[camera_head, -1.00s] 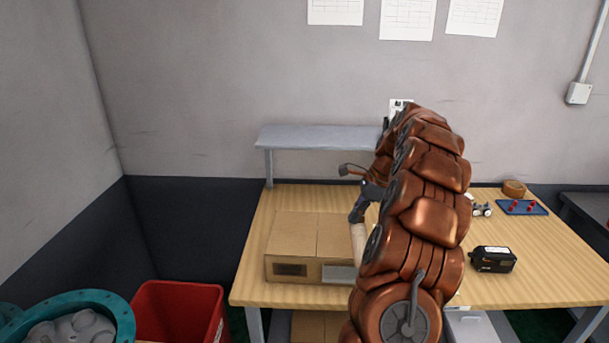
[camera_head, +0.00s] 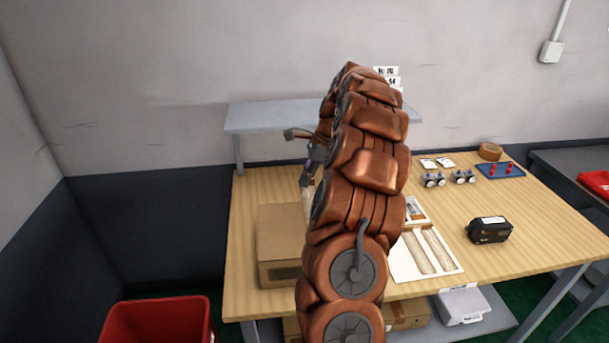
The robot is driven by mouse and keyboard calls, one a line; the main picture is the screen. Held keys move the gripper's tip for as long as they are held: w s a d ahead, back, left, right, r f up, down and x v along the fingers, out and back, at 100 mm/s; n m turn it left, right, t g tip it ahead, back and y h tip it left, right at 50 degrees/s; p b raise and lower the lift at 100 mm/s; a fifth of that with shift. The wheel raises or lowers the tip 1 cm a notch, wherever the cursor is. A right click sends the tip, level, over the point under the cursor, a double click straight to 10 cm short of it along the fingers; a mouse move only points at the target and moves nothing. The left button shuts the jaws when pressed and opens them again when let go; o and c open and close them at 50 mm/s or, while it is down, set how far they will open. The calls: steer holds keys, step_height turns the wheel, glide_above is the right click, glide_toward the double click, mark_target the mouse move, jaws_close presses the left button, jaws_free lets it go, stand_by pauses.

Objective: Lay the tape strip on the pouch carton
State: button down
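The pouch carton (camera_head: 278,232) is a brown cardboard box at the left of the wooden bench, partly hidden by my arm. My gripper (camera_head: 306,184) is over the back of the carton, pointing down. A pale tan strip (camera_head: 307,207), which looks like the tape strip, hangs at its fingertips and moves with them. My gripper appears shut on it, though the fingers are small and partly covered by my copper arm. The strip's lower end is hidden, so I cannot tell whether it touches the carton.
A grey shelf (camera_head: 265,117) stands behind the carton. Right of my arm are a pale slotted tray (camera_head: 456,265), a black device (camera_head: 488,230), small metal fittings (camera_head: 434,180), a blue tray (camera_head: 500,170) and a tape roll (camera_head: 490,152). A red bin (camera_head: 158,322) stands at the lower left.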

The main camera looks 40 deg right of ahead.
mark_target(301, 206)
steer(key=shift+f+b, duration=1.2)
steer(key=shift+f, duration=1.9)
steer(key=shift+f+p, duration=0.45)
stand_by(0.9)
steer(key=c, duration=1.2)
jaws_free()
steer(key=shift+c, duration=0.2)
steer(key=v, duration=1.2)
steer(key=shift+a, duration=0.15)
